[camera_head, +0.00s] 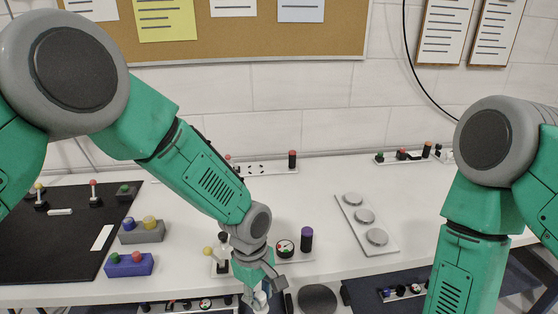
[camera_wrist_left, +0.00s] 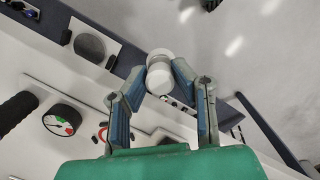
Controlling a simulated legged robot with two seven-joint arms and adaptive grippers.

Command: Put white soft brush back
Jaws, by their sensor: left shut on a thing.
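My left gripper (camera_head: 266,292) is low at the front edge of the white table, pointing down. In the left wrist view its two blue-padded fingers (camera_wrist_left: 156,92) are closed around a white rounded cylinder, which looks like the white soft brush (camera_wrist_left: 158,78). In the head view only a small pale part of the brush (camera_head: 260,301) shows beside the fingers. A white panel (camera_wrist_left: 85,100) with a round gauge (camera_wrist_left: 62,120) and a black upright handle (camera_wrist_left: 15,112) lies beside the gripper. My right arm hangs at the right; its gripper is out of the frame.
The gauge (camera_head: 285,248) and purple-topped handle (camera_head: 306,238) stand just right of my left wrist. A grey plate with several discs (camera_head: 366,222) lies further right. Button boxes (camera_head: 129,264) and a black mat (camera_head: 60,255) are at left. The table between panels is clear.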

